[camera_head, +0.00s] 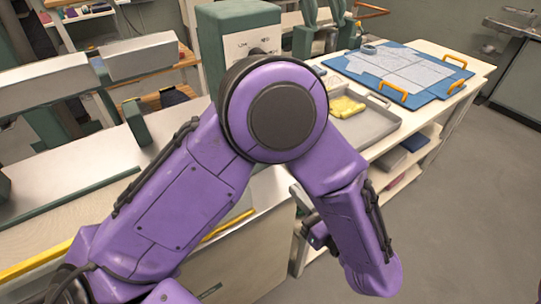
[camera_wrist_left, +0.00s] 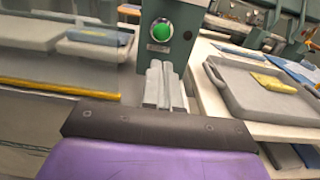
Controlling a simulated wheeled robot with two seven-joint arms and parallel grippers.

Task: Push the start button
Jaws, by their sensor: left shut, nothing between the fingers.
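In the head view the same box (camera_head: 230,22) stands behind my left arm, and the button is hidden. My left gripper (camera_wrist_left: 164,76) is shut and empty. In the wrist view its grey fingertips point at the box front, just below the button and label; whether they touch is unclear. In the head view the gripper (camera_head: 314,226) shows small and partly hidden beside my purple forearm. My right gripper is not in view.
A grey tray (camera_head: 376,127) with a yellow cloth (camera_head: 345,106) lies on the white table right of the box. A blue board (camera_head: 440,92) with orange handles and pale cloth lies beyond. A yellow rail (camera_wrist_left: 55,88) runs along the left bench front. Open floor lies right.

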